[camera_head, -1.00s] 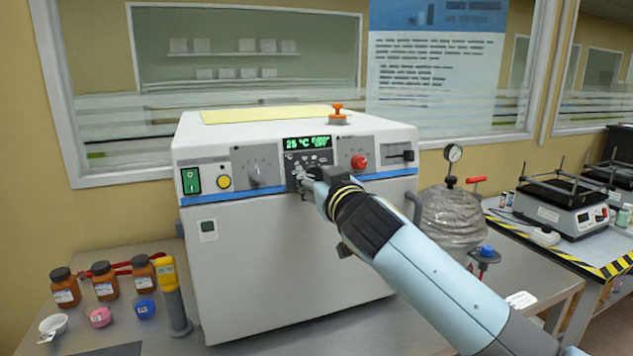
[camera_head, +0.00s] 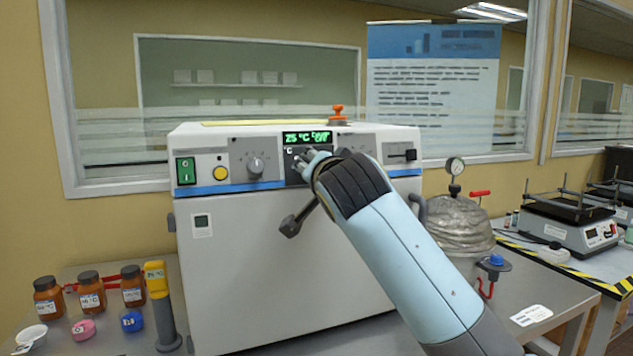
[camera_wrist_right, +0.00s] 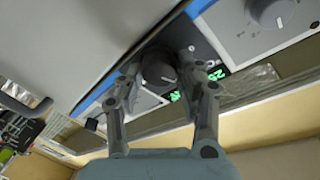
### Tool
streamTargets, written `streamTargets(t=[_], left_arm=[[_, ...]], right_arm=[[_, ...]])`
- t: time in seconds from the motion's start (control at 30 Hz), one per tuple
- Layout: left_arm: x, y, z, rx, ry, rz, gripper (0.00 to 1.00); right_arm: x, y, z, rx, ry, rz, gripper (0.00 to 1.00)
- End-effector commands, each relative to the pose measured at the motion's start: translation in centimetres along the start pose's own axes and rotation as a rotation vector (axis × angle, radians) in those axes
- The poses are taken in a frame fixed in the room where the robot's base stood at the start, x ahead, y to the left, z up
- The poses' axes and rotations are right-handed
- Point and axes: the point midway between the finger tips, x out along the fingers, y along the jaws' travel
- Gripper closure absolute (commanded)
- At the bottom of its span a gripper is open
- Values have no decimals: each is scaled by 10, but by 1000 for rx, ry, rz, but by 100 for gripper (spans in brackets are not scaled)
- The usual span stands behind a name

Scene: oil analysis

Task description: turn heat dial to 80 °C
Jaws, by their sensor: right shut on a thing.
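The white heating unit (camera_head: 285,245) has a green display (camera_head: 307,137) that reads 25 °C. My right gripper (camera_head: 306,158) is at the front panel just below the display. In the right wrist view, its fingers (camera_wrist_right: 161,64) are closed on either side of a dark round dial (camera_wrist_right: 157,70) with a light pointer mark. The dial sits beside the green display (camera_wrist_right: 205,84). My left gripper is not in view.
Left of the display are a grey selector knob (camera_head: 254,165), a yellow button (camera_head: 220,173) and a green switch (camera_head: 186,171). Brown bottles (camera_head: 89,292) and a yellow-topped tool (camera_head: 158,290) stand at left. A wrapped vessel with gauge (camera_head: 458,222) stands at right.

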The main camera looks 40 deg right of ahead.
Motion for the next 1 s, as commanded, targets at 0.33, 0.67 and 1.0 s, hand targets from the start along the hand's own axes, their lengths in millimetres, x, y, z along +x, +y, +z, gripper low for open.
streamTargets(t=[0.33, 0.67, 1.0], left_arm=[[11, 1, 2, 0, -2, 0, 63], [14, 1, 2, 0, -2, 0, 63], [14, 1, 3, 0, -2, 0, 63]], right_arm=[[0, 1, 1, 310, -17, 66, 96], [0, 0, 0, 522, -28, 110, 96], [0, 1, 0, 611, -33, 129, 96]])
